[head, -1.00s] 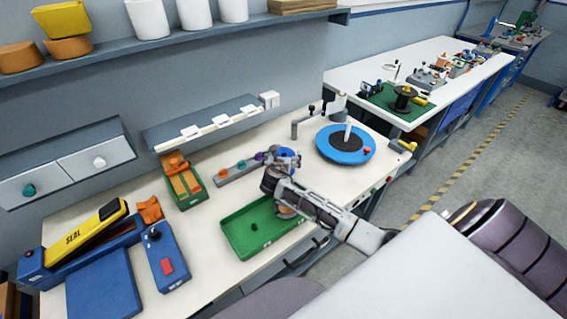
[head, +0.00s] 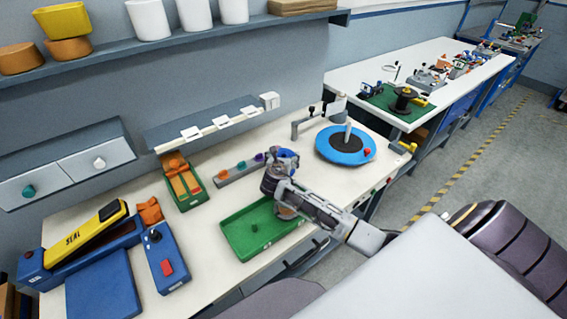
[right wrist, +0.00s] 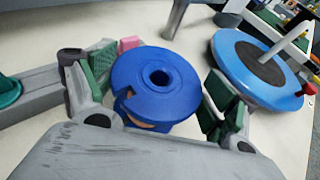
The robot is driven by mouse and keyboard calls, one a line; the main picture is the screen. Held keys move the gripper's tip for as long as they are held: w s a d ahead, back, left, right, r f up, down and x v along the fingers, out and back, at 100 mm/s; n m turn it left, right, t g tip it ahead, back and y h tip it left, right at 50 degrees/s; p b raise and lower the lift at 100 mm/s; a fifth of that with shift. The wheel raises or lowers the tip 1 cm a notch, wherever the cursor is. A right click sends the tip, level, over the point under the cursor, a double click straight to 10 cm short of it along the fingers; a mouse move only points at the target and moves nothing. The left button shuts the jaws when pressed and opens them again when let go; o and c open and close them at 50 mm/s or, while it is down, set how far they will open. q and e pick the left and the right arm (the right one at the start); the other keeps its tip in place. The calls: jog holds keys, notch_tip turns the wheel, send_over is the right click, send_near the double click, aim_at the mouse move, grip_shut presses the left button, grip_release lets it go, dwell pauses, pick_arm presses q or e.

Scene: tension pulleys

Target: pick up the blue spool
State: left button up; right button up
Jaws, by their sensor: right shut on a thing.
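The blue spool (right wrist: 155,84) is in the middle of the right wrist view, with its round top and centre hole facing the camera. My right gripper (right wrist: 160,95) is shut on it, with one green-padded finger on each side. In the head view the right gripper (head: 284,162) is at the right end of the grey spool rack (head: 238,170), and it mostly hides the blue spool. I cannot tell whether the spool is clear of the surface under it. My left gripper is not in view.
A green tray (head: 258,240) lies just in front of the right gripper. A blue turntable (head: 365,156) with an upright post stands to its right. A green and orange holder (head: 183,184) and a blue sealer (head: 85,240) stand to the left.

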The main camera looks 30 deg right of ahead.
jog(key=shift+r, duration=0.15)
notch_tip(320, 180, up, 10)
dwell(0.7)
dwell(1.2)
